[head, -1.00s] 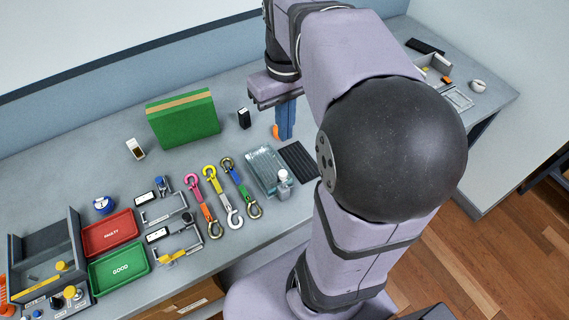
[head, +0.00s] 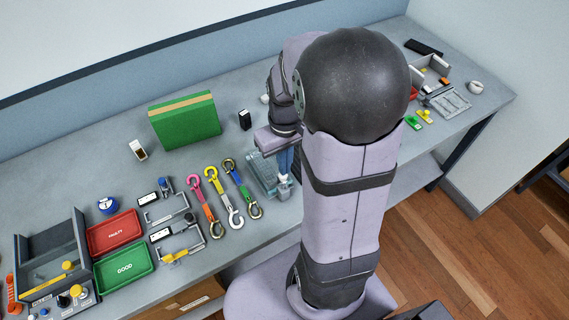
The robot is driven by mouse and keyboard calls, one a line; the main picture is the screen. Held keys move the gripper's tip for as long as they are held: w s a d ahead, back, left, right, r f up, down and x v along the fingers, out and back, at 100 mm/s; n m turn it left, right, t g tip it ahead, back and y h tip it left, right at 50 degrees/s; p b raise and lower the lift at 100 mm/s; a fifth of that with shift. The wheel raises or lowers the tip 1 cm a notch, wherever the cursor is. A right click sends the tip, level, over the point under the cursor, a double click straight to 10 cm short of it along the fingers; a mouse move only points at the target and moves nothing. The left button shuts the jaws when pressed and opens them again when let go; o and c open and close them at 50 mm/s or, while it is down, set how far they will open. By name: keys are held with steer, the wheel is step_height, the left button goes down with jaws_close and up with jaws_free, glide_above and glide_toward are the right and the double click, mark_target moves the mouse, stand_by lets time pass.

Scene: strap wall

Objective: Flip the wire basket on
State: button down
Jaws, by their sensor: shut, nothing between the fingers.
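I cannot make out a clear wire basket. My gripper (head: 285,163) points down beside a pale blue see-through tray or pack (head: 260,174), and its blue fingers are shut and empty. My arm and wrist hide part of that tray, so I cannot tell whether the fingers touch it. A small white-capped bottle (head: 283,184) stands at the tray's near end.
Straps with hooks (head: 240,190) lie left of the tray. A red tray (head: 115,231), a green tray (head: 122,266) and an open grey box (head: 50,248) are further left. A green box (head: 186,119) stands behind. My arm covers the bench's middle right.

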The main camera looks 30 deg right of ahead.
mark_target(285, 177)
steer(key=shift+f, duration=0.65)
step_height(285, 177, down, 5)
steer(key=b, duration=0.3)
steer(key=shift+r, duration=0.2)
steer(key=shift+s+a, duration=0.1)
steer(key=shift+s, duration=0.1)
steer(key=shift+r, duration=0.1)
steer(key=shift+w+r+p, duration=0.1)
steer(key=shift+r+p, duration=0.35)
steer(key=shift+p, duration=0.3)
step_height(285, 177, up, 14)
steer(key=p, duration=0.1)
steer(key=shift+f, duration=0.25)
steer(key=shift+w, duration=0.1)
